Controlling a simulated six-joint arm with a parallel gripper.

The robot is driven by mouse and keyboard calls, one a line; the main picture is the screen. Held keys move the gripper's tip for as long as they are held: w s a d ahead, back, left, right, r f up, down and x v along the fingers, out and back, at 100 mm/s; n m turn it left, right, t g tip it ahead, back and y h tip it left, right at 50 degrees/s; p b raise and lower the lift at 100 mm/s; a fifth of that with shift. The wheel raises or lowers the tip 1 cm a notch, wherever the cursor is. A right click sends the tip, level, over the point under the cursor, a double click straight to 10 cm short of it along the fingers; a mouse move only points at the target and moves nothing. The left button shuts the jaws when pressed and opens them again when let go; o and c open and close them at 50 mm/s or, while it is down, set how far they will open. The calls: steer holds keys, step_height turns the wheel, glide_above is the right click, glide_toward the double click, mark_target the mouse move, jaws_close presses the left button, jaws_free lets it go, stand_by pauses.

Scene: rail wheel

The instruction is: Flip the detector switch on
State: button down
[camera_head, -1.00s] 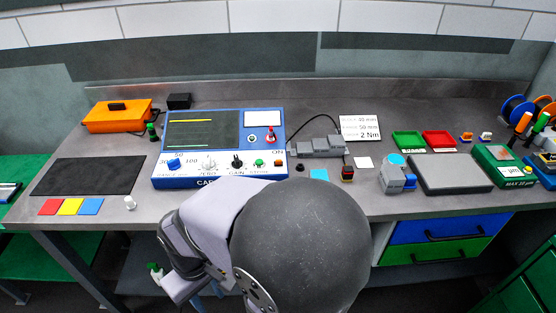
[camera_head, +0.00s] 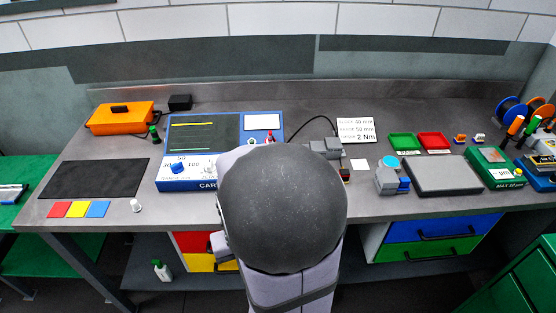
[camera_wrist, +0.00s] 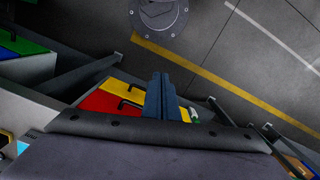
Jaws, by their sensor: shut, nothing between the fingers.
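The detector (camera_head: 187,184) is a blue and white box with a dark screen (camera_head: 204,133), on the bench left of centre. Its red switch (camera_head: 270,137) shows at the panel's upper right, just above my arm. Its lever position is too small to tell. My gripper is hidden behind my arm in the head view. In the wrist view my gripper (camera_wrist: 162,76) is shut and empty, with floor and drawers beyond it. The detector cannot be made out there.
An orange case (camera_head: 120,119) and black mat (camera_head: 95,178) lie left. A grey block device (camera_head: 326,149), a sign card (camera_head: 356,129), green and red trays (camera_head: 435,140) and a grey plate (camera_head: 444,175) stand right. Red and yellow drawers (camera_wrist: 105,103) sit under the bench.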

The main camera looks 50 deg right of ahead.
steer(key=w+d+r+n+t+h+p, duration=0.1)
steer(key=w+d+r+n, duration=0.3)
steer(key=d+n, duration=0.7)
steer(key=w+d+r+n+t+h+p, duration=0.2)
steer(key=d+n, duration=0.8)
steer(key=n, duration=1.1)
steer(key=shift+w+d+r+t+h, duration=0.35)
steer(key=shift+w+r+t+h, duration=0.95)
steer(key=shift+w, duration=0.55)
